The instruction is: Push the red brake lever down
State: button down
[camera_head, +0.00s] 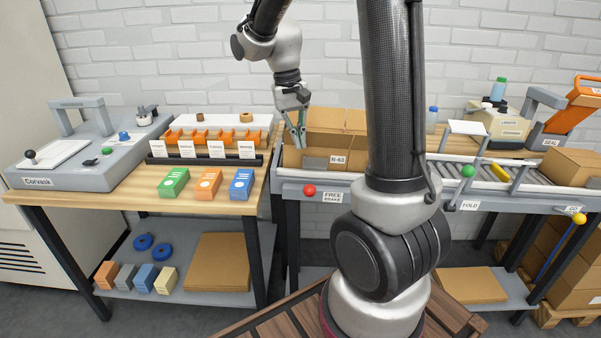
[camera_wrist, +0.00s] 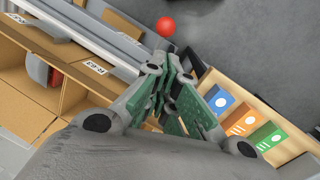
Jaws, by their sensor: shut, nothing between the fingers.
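The red ball knob (camera_head: 309,190) of the brake lever sits at the front edge of the conveyor bench, left of the label "FREE BRAKE" (camera_head: 333,197). In the wrist view the red knob (camera_wrist: 166,27) shows beyond my fingertips, apart from them. My gripper (camera_head: 298,138) is above and behind the knob, near the left end of the open cardboard box (camera_head: 330,145) labelled R-63. In the wrist view my gripper (camera_wrist: 165,85) has its green-padded fingers together and holds nothing. The lever's stem is hard to make out.
Left of the lever, a wooden table (camera_head: 140,188) bears green (camera_head: 174,182), orange (camera_head: 208,185) and blue (camera_head: 242,184) boxes. Right along the conveyor are a green knob (camera_head: 468,171) and a yellow knob (camera_head: 579,219). The space in front of the red knob looks clear.

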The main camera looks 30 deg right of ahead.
aim_at(312, 186)
notch_tip(312, 186, down, 10)
jog(key=s+d, duration=0.1)
jog(key=shift+s, duration=0.2)
dwell(0.4)
jog(key=shift+d, duration=0.1)
